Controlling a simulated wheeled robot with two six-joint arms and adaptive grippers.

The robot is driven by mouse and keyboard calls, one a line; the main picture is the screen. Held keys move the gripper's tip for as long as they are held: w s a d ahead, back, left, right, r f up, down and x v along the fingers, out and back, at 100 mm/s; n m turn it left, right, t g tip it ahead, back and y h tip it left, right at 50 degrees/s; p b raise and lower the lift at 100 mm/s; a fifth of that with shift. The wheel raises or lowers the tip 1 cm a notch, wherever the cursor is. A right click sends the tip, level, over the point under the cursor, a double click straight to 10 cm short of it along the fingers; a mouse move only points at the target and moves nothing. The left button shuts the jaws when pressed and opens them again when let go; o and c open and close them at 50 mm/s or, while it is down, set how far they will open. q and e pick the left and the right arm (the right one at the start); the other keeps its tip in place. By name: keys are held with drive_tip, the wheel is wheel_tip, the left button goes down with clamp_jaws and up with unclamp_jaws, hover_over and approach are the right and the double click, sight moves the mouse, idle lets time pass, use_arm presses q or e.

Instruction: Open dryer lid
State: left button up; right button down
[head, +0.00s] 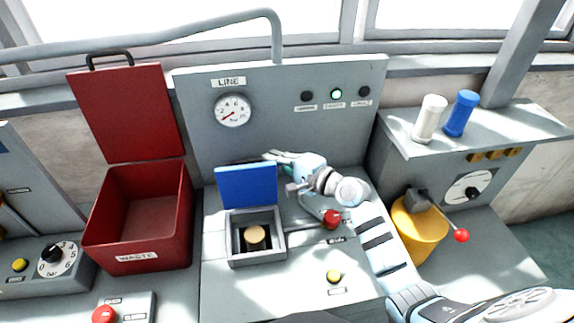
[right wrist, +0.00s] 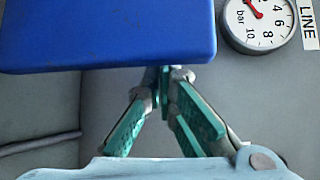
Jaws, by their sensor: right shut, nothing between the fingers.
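The blue dryer lid (head: 247,186) stands raised, roughly upright, at the back of a small square grey box (head: 236,252). The box is open at the top, with a round tan piece (head: 255,236) inside. My right gripper (head: 272,157) is just above and behind the lid's top right edge. In the right wrist view, the lid (right wrist: 108,35) fills the upper left, and the green-padded fingers (right wrist: 164,78) are shut and empty, their tips at the lid's lower edge. I cannot tell whether they touch it. My left gripper is not in view.
An open red waste bin (head: 137,219) stands left. Behind the box is a panel with a gauge (head: 232,111) and a lit green lamp (head: 336,94). A red knob (head: 332,217) and yellow button (head: 334,276) are near my right arm. A yellow container (head: 419,232) stands right.

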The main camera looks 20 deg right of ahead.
drive_tip(key=shift+w+a, duration=0.15)
drive_tip(key=shift+w, duration=0.1)
drive_tip(key=b, duration=0.1)
drive_tip(key=s+n+t+b, duration=0.1)
drive_tip(key=b, duration=0.1)
drive_tip(key=shift+s+a, duration=0.15)
drive_tip(key=shift+s, duration=0.15)
drive_tip(key=shift+s+r+t+y, duration=0.2)
drive_tip(key=shift+t+y, duration=0.1)
drive_tip(key=shift+r, duration=0.3)
